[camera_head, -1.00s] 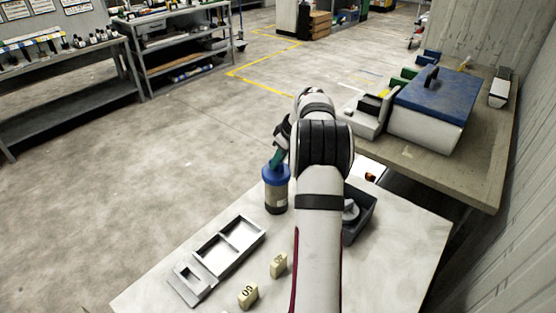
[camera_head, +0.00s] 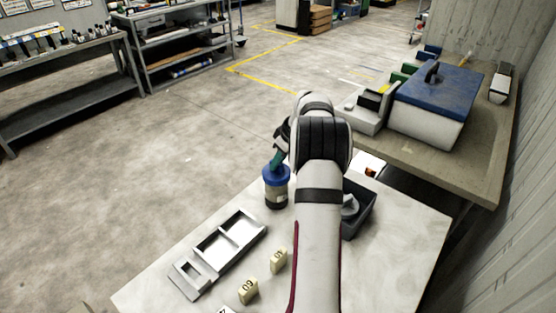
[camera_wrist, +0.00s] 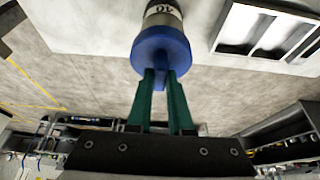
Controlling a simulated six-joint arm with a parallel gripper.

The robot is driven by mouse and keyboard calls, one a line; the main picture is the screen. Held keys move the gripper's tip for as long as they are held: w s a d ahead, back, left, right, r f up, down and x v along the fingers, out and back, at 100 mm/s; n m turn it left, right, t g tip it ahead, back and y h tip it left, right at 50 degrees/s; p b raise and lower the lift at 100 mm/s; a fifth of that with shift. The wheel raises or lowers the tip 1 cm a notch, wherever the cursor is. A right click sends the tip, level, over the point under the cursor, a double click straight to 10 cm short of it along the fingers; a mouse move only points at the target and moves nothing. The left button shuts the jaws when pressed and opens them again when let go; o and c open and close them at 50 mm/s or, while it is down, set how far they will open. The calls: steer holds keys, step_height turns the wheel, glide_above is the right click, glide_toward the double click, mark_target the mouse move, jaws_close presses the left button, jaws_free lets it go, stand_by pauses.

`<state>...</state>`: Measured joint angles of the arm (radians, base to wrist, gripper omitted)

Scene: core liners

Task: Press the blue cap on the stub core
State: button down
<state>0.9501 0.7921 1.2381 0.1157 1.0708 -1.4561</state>
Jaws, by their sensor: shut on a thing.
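The stub core (camera_head: 277,195) stands upright on the white table, a short cylinder with a pale label band. The blue cap (camera_head: 276,172) sits at its top end. In the wrist view the blue cap (camera_wrist: 161,50) covers the near end of the core (camera_wrist: 163,12), whose label carries a number. My gripper (camera_wrist: 160,82) has green fingers shut on a narrow blue part in the middle of the cap. In the head view my gripper (camera_head: 277,160) comes down onto the cap from above. I cannot tell whether the cap is fully seated.
A grey compartment tray (camera_head: 228,240) lies left of the core, and two cream numbered blocks (camera_head: 249,290) (camera_head: 278,260) stand in front. A dark bin (camera_head: 358,215) is partly behind my arm. A blue-lidded box (camera_head: 432,110) stands on the right bench.

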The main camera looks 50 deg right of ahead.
steer(key=shift+c, duration=1.3)
jaws_free()
steer(key=shift+r, duration=0.1)
steer(key=shift+r, duration=3.4)
